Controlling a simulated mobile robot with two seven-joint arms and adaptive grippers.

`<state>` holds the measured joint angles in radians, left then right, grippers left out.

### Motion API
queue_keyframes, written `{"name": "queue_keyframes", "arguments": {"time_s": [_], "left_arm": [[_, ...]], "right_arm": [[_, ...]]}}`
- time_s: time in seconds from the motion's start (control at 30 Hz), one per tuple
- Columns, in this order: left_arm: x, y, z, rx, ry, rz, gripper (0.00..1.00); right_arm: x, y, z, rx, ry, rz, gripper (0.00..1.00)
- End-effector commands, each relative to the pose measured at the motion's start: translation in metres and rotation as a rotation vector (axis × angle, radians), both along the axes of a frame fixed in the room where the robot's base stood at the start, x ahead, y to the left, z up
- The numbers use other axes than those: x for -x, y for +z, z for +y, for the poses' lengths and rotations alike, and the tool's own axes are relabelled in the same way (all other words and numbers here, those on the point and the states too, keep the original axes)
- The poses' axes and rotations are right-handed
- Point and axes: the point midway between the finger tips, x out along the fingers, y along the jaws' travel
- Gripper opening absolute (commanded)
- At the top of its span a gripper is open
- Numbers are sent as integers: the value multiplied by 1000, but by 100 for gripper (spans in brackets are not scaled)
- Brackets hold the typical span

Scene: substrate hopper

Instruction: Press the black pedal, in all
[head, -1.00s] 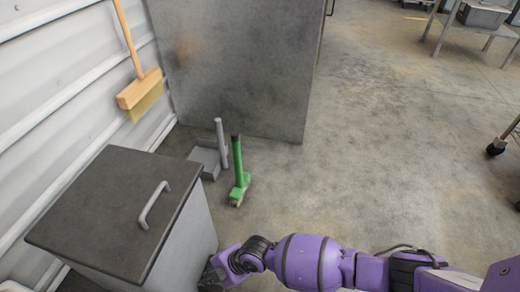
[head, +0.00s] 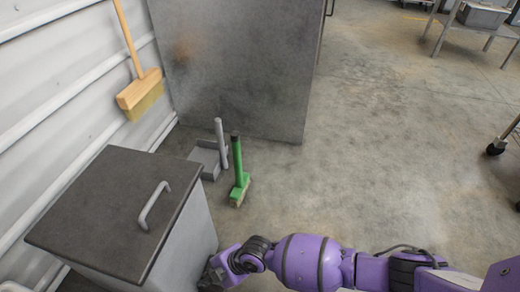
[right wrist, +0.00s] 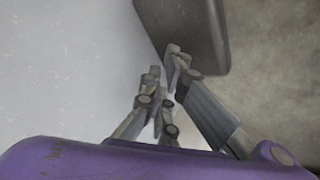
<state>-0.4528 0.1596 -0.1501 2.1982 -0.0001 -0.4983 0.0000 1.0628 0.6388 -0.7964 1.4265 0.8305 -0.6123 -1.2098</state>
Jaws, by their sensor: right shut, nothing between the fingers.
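The grey bin (head: 188,240) with a closed dark lid (head: 100,200) and a bar handle stands at the left in the head view. A dark, round-cornered plate, which looks like the black pedal (right wrist: 185,25), shows at the top of the right wrist view beside the bin's pale wall (right wrist: 70,70). The pedal is hidden in the head view. My right gripper (head: 208,280) is low beside the bin, shut and empty. In the right wrist view its fingertips (right wrist: 172,58) overlap the pedal's near edge; I cannot tell whether they touch it. My left gripper is out of view.
A green hand brush (head: 239,170) and a grey dustpan (head: 208,158) stand on the floor behind the bin. A broom (head: 138,92) hangs on the white wall. A large grey cabinet (head: 240,65) stands behind. The floor (head: 390,150) to the right is open.

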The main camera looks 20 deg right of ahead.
Motion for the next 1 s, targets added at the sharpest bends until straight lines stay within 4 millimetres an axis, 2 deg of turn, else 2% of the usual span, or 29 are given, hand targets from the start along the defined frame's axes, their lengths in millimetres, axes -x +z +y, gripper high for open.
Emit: {"name": "queue_keyframes", "arguments": {"time_s": [0.03, 0.3, 1.0], "left_arm": [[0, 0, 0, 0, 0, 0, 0], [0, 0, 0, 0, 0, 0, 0], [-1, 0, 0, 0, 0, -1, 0]], "right_arm": [[-6, 4, 2, -2, 2, -10, 0], [-9, -2, 3, -2, 1, -10, 0], [-8, -7, 4, -3, 3, -9, 0]]}}
